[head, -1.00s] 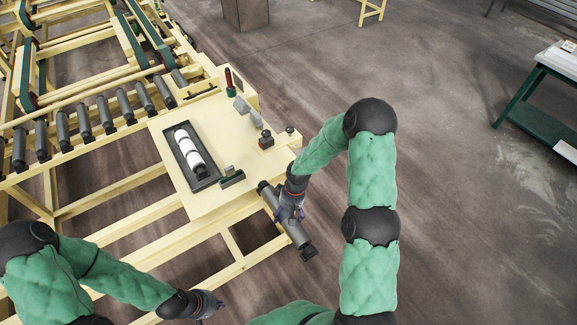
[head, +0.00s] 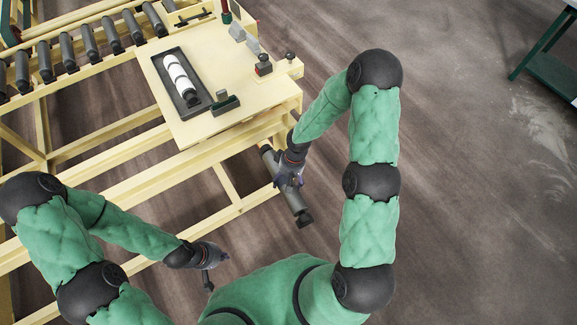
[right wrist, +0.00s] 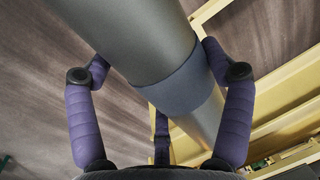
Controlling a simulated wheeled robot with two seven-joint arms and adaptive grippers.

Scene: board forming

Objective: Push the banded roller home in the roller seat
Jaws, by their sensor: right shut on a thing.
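The grey banded roller (head: 298,203) hangs at a slant beside the right edge of the yellow frame, clear of the floor. In the right wrist view, a blue-grey band (right wrist: 188,88) shows around the roller. My right gripper (head: 288,182) is shut on the roller near its middle, with purple fingers on both sides (right wrist: 160,95). The roller's upper end is close to the frame; I cannot tell whether they touch. I cannot clearly make out the roller seat. My left gripper (head: 215,268) is empty, fingers spread, in front of the frame.
A row of conveyor rollers (head: 90,43) lies at upper left.

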